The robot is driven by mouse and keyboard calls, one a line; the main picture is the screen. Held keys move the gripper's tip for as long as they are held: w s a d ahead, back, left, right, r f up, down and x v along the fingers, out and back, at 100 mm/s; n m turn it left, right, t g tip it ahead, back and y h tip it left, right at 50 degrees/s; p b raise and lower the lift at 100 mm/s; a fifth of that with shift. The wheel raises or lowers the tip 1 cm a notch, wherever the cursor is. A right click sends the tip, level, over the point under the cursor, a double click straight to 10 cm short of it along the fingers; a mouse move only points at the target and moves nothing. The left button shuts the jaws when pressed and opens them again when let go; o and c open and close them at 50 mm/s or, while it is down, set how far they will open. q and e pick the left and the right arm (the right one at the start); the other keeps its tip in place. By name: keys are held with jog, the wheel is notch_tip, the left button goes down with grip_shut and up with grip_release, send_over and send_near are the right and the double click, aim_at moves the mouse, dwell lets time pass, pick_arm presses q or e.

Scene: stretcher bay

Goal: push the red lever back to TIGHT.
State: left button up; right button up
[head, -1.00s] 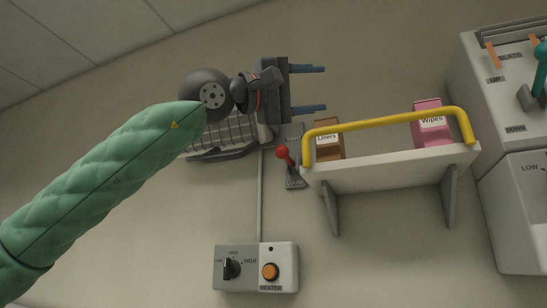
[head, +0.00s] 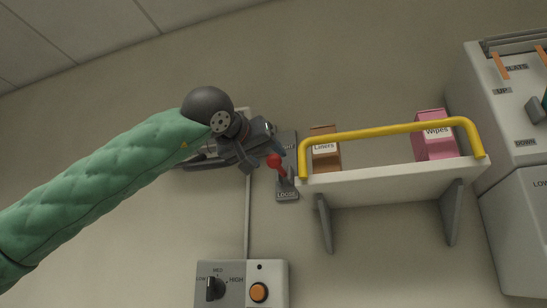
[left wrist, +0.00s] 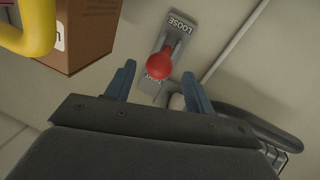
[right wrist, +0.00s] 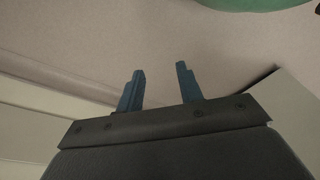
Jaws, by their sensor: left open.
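The red lever (head: 281,168) has a round red knob and stands on a small grey wall plate (head: 287,196). LOOSE is at the plate's lower end in the head view; the upper label is partly hidden by my left gripper (head: 277,160). That gripper is at the knob's upper left, its fingers largely hidden there. In the left wrist view, the red knob (left wrist: 159,66) shows between the open fingers (left wrist: 160,78), covering part of the other label. Contact cannot be told. My right gripper (right wrist: 160,70) is open and empty, seen only in the right wrist view.
Just right of the lever is a shelf (head: 400,180) with a yellow rail (head: 390,130), a Liners box (head: 326,155) and a pink Wipes box (head: 436,140). A wire basket (left wrist: 275,150) is behind my left gripper. A heater panel (head: 240,285) is below.

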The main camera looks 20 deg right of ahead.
aim_at(270, 158)
pick_arm(q)
jog(key=p+x, duration=0.1)
jog(key=x, duration=0.2)
jog(key=shift+w+d+p, duration=0.25)
jog(key=shift+d+p, duration=0.05)
jog(key=shift+d, duration=0.05)
jog(key=shift+w+d, duration=0.1)
jog(key=shift+w, duration=0.15)
pick_arm(e)
jog(key=f, duration=0.1)
jog(key=s+d+f, duration=0.1)
jog(key=f, duration=0.2)
jog(key=shift+s+d, duration=0.35)
jog(key=shift+s, duration=0.05)
pick_arm(q)
jog(key=shift+s, duration=0.1)
jog(key=shift+c, duration=0.4)
jog(key=c, duration=1.1)
jog(key=shift+r, duration=0.1)
pick_arm(e)
jog(key=shift+s+d+r, duration=0.1)
